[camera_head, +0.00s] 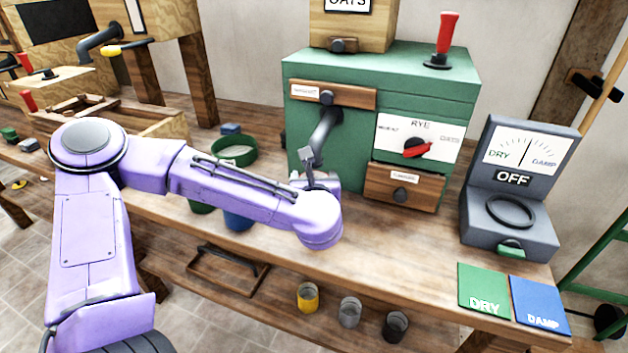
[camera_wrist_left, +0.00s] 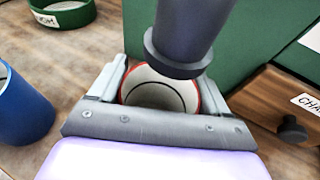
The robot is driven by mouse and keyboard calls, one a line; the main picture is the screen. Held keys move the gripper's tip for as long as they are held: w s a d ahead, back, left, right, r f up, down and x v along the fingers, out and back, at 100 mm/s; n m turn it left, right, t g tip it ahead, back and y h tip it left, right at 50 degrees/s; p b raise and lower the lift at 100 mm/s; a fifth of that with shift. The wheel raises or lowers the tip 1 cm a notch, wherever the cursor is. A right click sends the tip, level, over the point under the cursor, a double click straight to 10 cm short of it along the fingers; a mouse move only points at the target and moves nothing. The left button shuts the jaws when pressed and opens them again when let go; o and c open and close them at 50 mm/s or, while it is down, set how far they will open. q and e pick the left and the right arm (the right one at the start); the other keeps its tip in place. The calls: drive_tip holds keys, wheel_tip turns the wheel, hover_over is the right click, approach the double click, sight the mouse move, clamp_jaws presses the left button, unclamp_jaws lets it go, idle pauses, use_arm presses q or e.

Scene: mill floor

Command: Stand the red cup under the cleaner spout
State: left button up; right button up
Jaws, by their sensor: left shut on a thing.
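My left gripper (camera_head: 312,180) is in front of the green machine (camera_head: 300,120), below its dark bent spout (camera_head: 322,132). In the left wrist view the gripper (camera_wrist_left: 160,95) is shut on a round cup with a red rim (camera_wrist_left: 153,88), pale and empty inside. The spout's end (camera_wrist_left: 180,62) hangs over the cup's opening and hides part of its far side. My gripper and wrist hide the cup in the head view. I cannot tell whether its base touches the bench. My right gripper is not in view.
A blue cup (camera_head: 238,221) and a green-rimmed round container (camera_head: 233,150) stand to the left. A drawer (camera_head: 403,187) is right of the spout. A grey dial meter (camera_head: 515,180) stands further right. Yellow (camera_head: 307,297), grey (camera_head: 349,312) and black cups (camera_head: 395,326) sit on the lower shelf.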

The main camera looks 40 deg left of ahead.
use_arm(q)
drive_tip(key=shift+w+f, duration=0.1)
drive_tip(key=shift+f, duration=0.55)
drive_tip(key=shift+f, duration=0.15)
drive_tip(key=o, duration=1.7)
drive_tip(key=shift+c, duration=0.2)
